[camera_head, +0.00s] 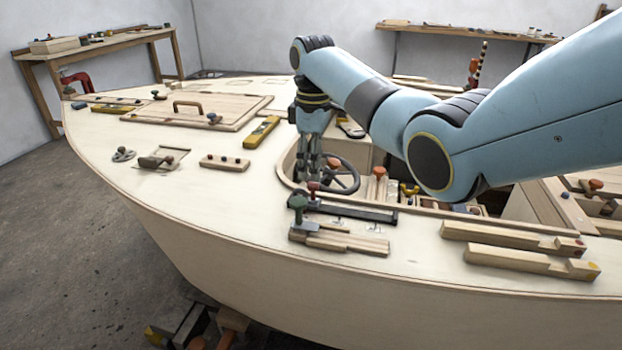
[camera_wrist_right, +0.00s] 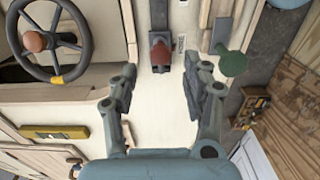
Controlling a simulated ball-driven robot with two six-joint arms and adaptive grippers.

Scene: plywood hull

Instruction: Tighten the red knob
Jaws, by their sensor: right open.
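The red knob (camera_head: 313,187) stands on the dark end of a flat metal bar on the deck, close to the rim of the cockpit opening. It also shows in the right wrist view (camera_wrist_right: 160,52), ahead of the fingertips and roughly centred between them. My right gripper (camera_head: 310,176) points down above the knob. In the right wrist view its two fingers (camera_wrist_right: 163,72) are spread, with nothing between them; the knob looks untouched. In the head view the fingers partly overlap the steering wheel behind. My left gripper does not show.
A green-knobbed clamp (camera_head: 298,204) stands just beside the red knob. The black steering wheel (camera_head: 348,181) with an orange hub is close behind the gripper. Wooden bars (camera_head: 510,238) lie to the right. A yellow level (camera_head: 262,132) lies on the deck at the left.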

